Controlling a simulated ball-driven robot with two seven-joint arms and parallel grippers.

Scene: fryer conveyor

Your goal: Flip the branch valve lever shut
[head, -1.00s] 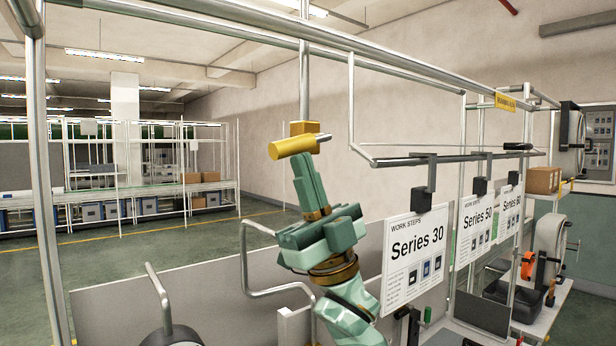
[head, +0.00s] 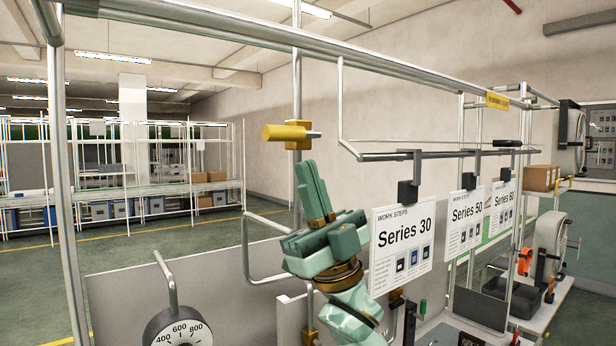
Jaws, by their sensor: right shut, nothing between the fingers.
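The valve has a brass-yellow block (head: 299,139) on a thin vertical grey pipe (head: 297,75) in the upper middle. Its yellow cylindrical lever (head: 281,133) points left, near level, across the pipe. A short grey rod sticks out of the block on the right. My right gripper (head: 305,163) is just below the block, fingers shut together and pointing up. Nothing is between the fingers, and a small gap to the block seems to show. The gripper hides part of the pipe below. My left gripper is not in view.
A round dial gauge (head: 178,330) on a bent pipe stands at lower left. "Series 30" (head: 402,240) and "Series 50" (head: 463,223) signs hang right of my arm. A grey rail (head: 430,155) and overhead bars run right. Free space lies left of the lever.

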